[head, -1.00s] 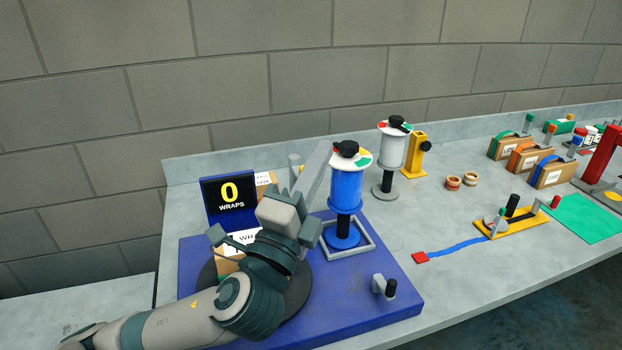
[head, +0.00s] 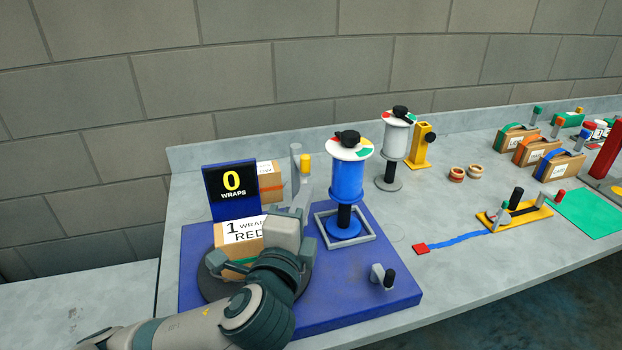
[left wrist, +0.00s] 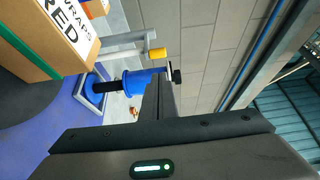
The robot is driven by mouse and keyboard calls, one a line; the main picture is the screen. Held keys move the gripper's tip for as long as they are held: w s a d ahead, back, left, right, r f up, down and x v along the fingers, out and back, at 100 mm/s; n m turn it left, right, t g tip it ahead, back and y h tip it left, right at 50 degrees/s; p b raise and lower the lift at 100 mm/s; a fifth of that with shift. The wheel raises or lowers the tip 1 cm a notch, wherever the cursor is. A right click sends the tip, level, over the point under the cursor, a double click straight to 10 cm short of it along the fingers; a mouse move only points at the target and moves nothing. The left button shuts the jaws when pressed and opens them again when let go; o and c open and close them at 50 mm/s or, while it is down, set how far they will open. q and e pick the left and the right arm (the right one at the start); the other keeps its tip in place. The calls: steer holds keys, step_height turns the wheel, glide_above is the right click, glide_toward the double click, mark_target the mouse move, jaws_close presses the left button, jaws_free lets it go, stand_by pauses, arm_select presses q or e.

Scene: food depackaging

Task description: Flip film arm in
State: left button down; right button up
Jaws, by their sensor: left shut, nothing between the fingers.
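The film arm is a grey bar with a yellow tip (head: 304,163). It stands beside a grey post (head: 296,158), behind the boxed turntable. The yellow tip also shows in the left wrist view (left wrist: 156,53). My left gripper (head: 299,213) is shut and empty, in front of the film arm and apart from it. Its closed fingers show in the left wrist view (left wrist: 158,95). The film roll (head: 346,182) is blue with a white top and stands right of the film arm. A box marked "1 WRAP RED" (head: 240,233) sits on the turntable, partly hidden by my left arm.
The display (head: 231,190) reads 0 wraps. A small crank with a black knob (head: 388,277) stands at the front right of the blue base (head: 350,290). A white-grey roll (head: 394,145) and yellow stand (head: 421,146) are farther back.

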arm_select(q)
steer(key=w+d+p, duration=0.1)
steer(key=w+p, duration=0.2)
steer(key=w, duration=0.6)
steer(key=shift+w+d, duration=0.35)
steer(key=shift+d, duration=0.05)
steer(key=shift+a, duration=0.1)
